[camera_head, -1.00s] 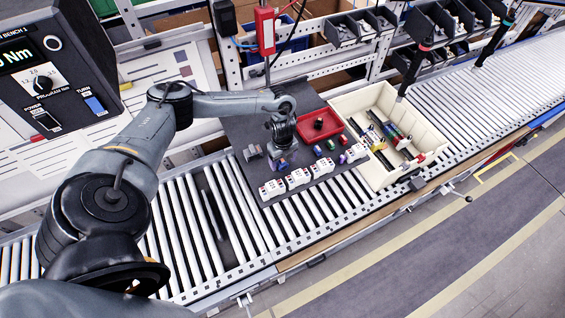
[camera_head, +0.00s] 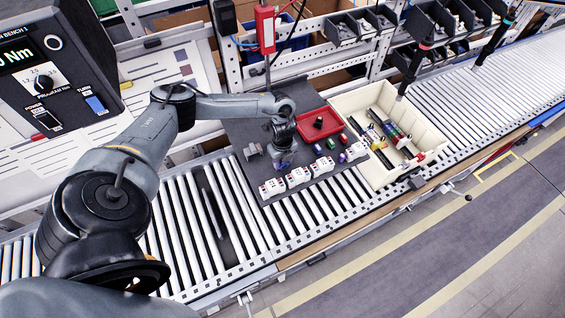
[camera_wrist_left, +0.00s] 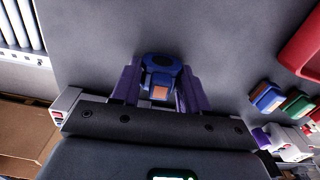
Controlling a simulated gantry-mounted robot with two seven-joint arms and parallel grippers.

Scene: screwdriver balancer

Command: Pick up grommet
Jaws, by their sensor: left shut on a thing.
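My left gripper (camera_head: 282,164) is over the dark mat, left of the red tray. In the left wrist view its purple fingers (camera_wrist_left: 158,82) are shut on a blue piece (camera_wrist_left: 161,70) with a dark round top and an orange patch. Whether this piece is the grommet I cannot tell for certain. In the head view the piece is mostly hidden by the gripper. Several similar small coloured pieces, among them a blue one (camera_wrist_left: 266,97) and a green one (camera_wrist_left: 297,104), sit on the mat to the right. My right gripper is not in view.
The red tray (camera_head: 332,132) lies on the dark mat (camera_head: 245,128). White blocks (camera_head: 298,177) line the mat's front edge. A cream crate (camera_head: 345,100) with tools stands to the right. Roller conveyor (camera_head: 235,225) runs in front. A grey fixture (camera_head: 252,151) stands left of the gripper.

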